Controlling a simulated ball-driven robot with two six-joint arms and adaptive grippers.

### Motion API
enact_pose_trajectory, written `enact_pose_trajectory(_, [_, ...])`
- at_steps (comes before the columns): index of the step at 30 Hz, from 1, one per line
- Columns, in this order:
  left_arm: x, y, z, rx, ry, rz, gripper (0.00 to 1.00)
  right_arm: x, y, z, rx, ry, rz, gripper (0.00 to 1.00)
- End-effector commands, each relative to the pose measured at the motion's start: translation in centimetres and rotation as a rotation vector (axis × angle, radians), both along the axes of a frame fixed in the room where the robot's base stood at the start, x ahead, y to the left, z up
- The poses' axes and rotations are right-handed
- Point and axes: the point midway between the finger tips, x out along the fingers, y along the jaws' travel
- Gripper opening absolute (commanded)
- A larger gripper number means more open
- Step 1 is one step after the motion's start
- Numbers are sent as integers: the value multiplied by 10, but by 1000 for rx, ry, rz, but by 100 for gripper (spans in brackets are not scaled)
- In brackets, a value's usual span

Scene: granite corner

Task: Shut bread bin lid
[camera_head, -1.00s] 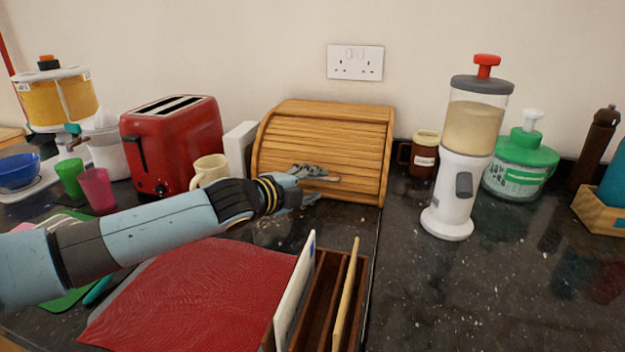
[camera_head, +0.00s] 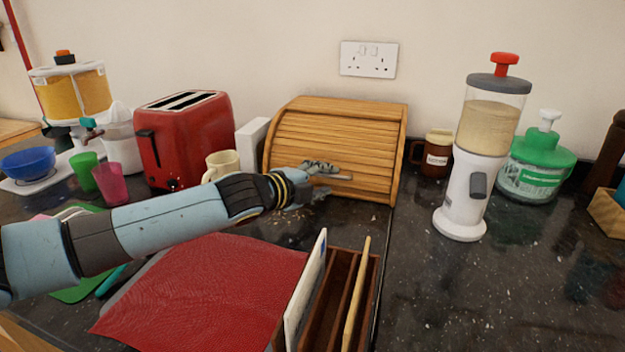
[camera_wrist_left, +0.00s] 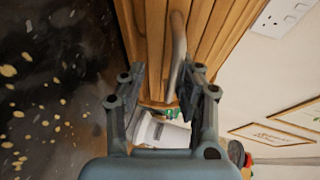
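The wooden bread bin (camera_head: 345,130) stands against the wall, and its slatted roll-top lid (camera_head: 340,143) covers the front. Any gap at the lid's lower edge is too small or hidden to tell. The lid's pale bar handle (camera_head: 336,177) sits low on the front. My left gripper (camera_head: 318,178) is at the handle's left part and hides some of it. In the left wrist view, my left gripper (camera_wrist_left: 166,82) has its fingers apart, with the handle (camera_wrist_left: 177,50) reaching toward the space between them. Contact cannot be told. My right gripper is not in view.
A red toaster (camera_head: 185,135) and cream mug (camera_head: 222,165) stand left of the bin. A wooden rack (camera_head: 335,290) and red mat (camera_head: 205,290) lie in front. The counter is clear at front right.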

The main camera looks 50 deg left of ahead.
Motion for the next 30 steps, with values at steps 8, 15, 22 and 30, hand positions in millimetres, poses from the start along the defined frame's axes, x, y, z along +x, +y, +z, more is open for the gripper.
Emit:
enact_pose_trajectory(8, [-41, -3, 9, 7, 7, -4, 32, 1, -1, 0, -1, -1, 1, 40])
enact_pose_trajectory(15, [-84, -8, 22, 6, 6, -5, 32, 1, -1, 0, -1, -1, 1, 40])
enact_pose_trajectory(22, [-109, -10, 29, 4, 4, -2, 32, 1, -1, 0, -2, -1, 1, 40])
enact_pose_trajectory(30, [-113, -11, 31, -1, 2, 0, 32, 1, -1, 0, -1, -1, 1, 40])
